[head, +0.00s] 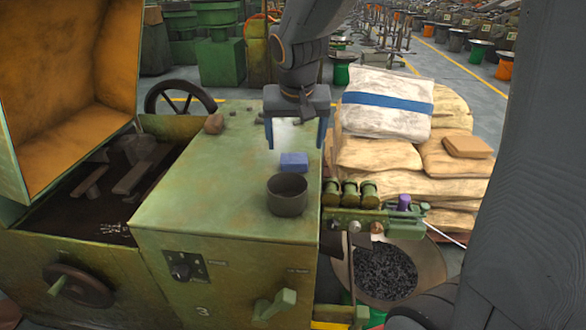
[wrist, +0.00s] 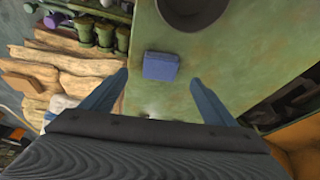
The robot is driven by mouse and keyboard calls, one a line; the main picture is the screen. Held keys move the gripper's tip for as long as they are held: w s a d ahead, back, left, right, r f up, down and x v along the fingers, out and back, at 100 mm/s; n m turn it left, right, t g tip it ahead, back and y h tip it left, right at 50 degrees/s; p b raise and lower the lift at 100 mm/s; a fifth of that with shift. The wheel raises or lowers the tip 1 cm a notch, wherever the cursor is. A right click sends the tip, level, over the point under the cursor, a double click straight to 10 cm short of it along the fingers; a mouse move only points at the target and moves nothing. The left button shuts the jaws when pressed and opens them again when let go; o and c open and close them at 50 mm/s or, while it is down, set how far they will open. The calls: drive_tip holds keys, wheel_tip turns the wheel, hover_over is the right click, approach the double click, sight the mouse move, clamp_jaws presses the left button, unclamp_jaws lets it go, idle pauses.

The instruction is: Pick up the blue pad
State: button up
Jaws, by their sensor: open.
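The blue pad (head: 294,161) is a small block lying flat on the green machine top (head: 200,180), close to its right edge. It also shows in the wrist view (wrist: 160,66), centred ahead of the two fingertips. My gripper (head: 296,146) is open and empty, its fingers pointing down above the machine top near the pad. In the wrist view my gripper (wrist: 158,77) has one finger on each side of the pad's line, with clear gaps. The pad is apart from both fingers as far as I can see.
A dark round bowl (head: 287,196) stands just in front of the pad. A small brown lump (head: 214,124) lies at the back left of the top. Stacked sacks (head: 376,153) and green cylinders (head: 349,193) are to the right. The left part of the top is clear.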

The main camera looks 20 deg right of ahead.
sight(294, 158)
drive_tip(key=shift+x, duration=1.35)
drive_tip(key=shift+w+p+x, duration=0.2)
drive_tip(key=shift+p+x, duration=0.3)
drive_tip(key=shift+x, duration=0.85)
drive_tip(key=shift+w+p+x, duration=0.15)
drive_tip(key=shift+p+x, duration=0.35)
drive_tip(key=shift+x, duration=0.8)
drive_tip(key=shift+r, duration=0.15)
drive_tip(key=c, duration=1.1)
drive_tip(key=shift+r+b, duration=0.8)
drive_tip(key=shift+r, duration=4.25)
